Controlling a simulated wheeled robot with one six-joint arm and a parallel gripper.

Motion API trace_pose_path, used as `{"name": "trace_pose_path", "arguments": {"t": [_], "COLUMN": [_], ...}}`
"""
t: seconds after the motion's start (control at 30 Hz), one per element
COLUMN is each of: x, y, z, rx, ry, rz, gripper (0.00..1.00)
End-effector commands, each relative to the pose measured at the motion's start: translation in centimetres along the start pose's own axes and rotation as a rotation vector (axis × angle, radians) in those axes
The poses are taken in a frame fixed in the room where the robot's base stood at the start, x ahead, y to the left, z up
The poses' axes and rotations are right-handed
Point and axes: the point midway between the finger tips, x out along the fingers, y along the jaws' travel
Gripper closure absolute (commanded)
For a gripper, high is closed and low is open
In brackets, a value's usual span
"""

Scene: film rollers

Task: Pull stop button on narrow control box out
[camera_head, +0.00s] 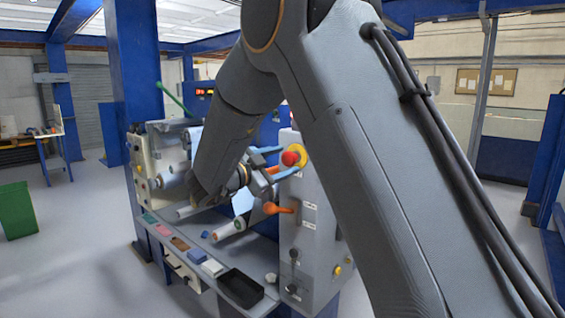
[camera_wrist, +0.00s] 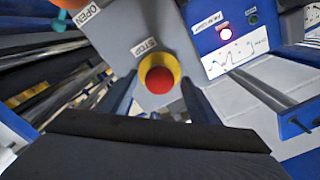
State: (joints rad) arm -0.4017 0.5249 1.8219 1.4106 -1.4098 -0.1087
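The narrow control box (camera_head: 312,225) is a tall grey box in the middle of the head view. Its stop button is a red knob (camera_head: 290,158) on a yellow ring (camera_head: 301,152) near the top. In the wrist view the red stop button (camera_wrist: 159,80) sits in front of its yellow ring (camera_wrist: 161,62), beside a STOP label (camera_wrist: 145,47). My gripper (camera_head: 287,161) is open, its light blue fingers reaching to the button. In the wrist view the two dark fingers of my gripper (camera_wrist: 160,88) stand on either side of the button, with gaps visible.
An orange handle (camera_head: 278,208) sticks out of the box below the button. An OPEN label (camera_wrist: 88,14) and a panel with a lit button (camera_wrist: 225,34) lie near it. Rollers (camera_head: 229,230) and a shelf with a black tray (camera_head: 241,287) are lower left.

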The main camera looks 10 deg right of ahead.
Motion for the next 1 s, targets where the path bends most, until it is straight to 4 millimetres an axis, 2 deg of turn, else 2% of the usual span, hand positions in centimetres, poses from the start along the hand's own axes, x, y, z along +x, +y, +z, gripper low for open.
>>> {"name": "trace_pose_path", "arguments": {"t": [0.27, 0.7, 1.0], "x": [-0.7, -7.1, -8.0], "y": [-0.1, 0.0, 0.0], "z": [0.1, 0.2, 0.0], "rx": [0.001, 0.0, 0.0], "ry": [-0.001, -0.002, 0.0], "rz": [-0.002, -0.002, -0.001], "gripper": [0.45, 0.45, 0.45]}}
